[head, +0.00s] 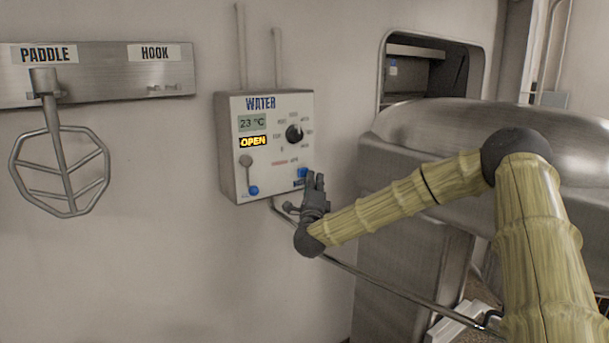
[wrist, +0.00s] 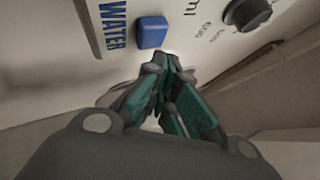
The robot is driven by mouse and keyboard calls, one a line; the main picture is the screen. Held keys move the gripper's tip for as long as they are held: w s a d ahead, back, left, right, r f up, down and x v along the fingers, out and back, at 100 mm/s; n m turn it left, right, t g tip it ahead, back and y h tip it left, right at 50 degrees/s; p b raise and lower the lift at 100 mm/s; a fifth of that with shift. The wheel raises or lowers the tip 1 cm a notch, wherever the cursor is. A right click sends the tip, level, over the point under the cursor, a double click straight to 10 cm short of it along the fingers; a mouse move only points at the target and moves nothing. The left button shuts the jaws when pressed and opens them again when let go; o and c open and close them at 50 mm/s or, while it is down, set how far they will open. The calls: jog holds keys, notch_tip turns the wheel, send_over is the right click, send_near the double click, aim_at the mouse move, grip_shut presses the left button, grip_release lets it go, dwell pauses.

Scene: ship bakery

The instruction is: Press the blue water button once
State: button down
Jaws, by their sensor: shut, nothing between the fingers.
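The water panel (head: 267,162) is a pale box on the wall, with "WATER" at its top, a 23 °C display and a lit "OPEN" sign (head: 253,141). The blue water button (head: 302,172) is at its lower right, partly hidden by my gripper in the head view. In the wrist view the blue button (wrist: 151,32) is a square block beside the word "WATER". My gripper (head: 314,180) is shut and empty, just below and right of the button. In the wrist view its fingertips (wrist: 165,62) are close below the button; I cannot tell whether they touch it.
A black dial (head: 294,133), a small lever (head: 246,161) and a blue round knob (head: 253,190) are also on the panel. A wire paddle (head: 60,170) hangs at the left. A large metal machine (head: 430,130) stands at the right. A pipe runs below the panel.

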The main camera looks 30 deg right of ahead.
jog(key=s, duration=0.5)
jog(key=shift+d, duration=0.2)
dwell(0.9)
